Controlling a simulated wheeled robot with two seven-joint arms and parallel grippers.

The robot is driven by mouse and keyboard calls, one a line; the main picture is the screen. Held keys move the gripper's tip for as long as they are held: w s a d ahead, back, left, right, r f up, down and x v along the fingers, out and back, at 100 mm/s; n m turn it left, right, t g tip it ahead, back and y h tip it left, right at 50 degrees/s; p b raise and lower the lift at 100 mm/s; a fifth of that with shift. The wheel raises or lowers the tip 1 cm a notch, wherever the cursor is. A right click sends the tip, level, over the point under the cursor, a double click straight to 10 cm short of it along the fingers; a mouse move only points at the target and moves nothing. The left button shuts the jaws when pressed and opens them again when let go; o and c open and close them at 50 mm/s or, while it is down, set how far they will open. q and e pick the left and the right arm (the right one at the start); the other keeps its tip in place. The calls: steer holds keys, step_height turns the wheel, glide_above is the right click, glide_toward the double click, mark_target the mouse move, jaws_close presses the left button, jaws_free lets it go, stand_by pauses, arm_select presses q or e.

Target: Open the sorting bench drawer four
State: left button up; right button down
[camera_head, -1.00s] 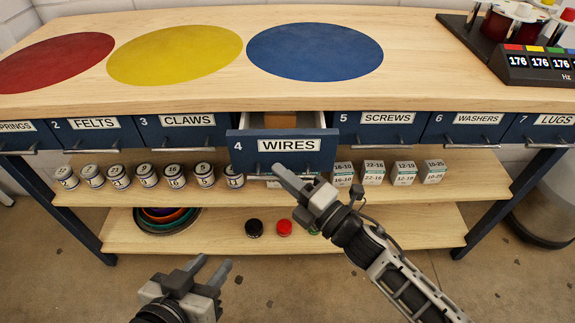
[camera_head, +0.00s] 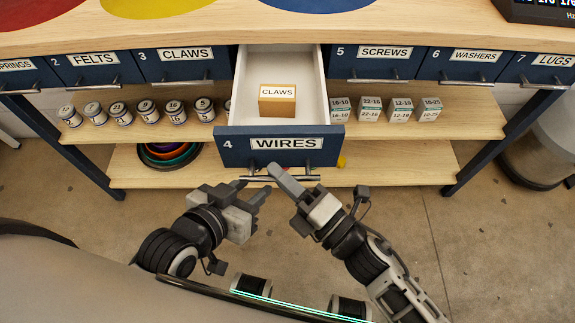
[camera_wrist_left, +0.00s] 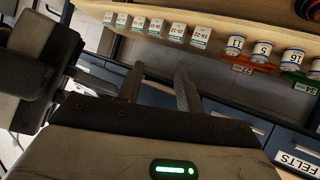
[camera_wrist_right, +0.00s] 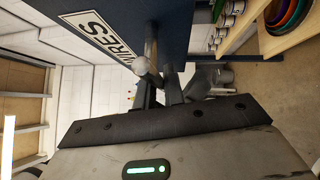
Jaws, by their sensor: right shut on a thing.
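Drawer four (camera_head: 222,152), blue-fronted and labelled WIRES, is pulled well out of the bench. Its pale interior shows, with a small box labelled CLAWS (camera_head: 277,106) inside. Its metal bar handle (camera_head: 306,178) runs along the lower front. My right gripper (camera_head: 274,172) is shut on this handle. The right wrist view shows the fingers (camera_wrist_right: 160,88) at the handle, close to the label. My left gripper (camera_head: 252,190) is below and in front of the drawer, just left of the right one. Its fingers stand apart and empty in the left wrist view (camera_wrist_left: 157,88).
Drawers FELTS (camera_head: 97,68), CLAWS (camera_head: 184,64) and SCREWS (camera_head: 384,62) are shut on either side. White tins (camera_head: 147,111) and small boxes (camera_head: 369,109) stand on the shelf below. Stacked bowls (camera_head: 168,155) sit on the lower shelf. Open floor lies in front, at the right.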

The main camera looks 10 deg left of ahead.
steer(key=c, duration=1.5)
jaws_free()
steer(key=b+v, duration=0.1)
steer(key=v, duration=1.5)
steer(key=shift+s, duration=0.1)
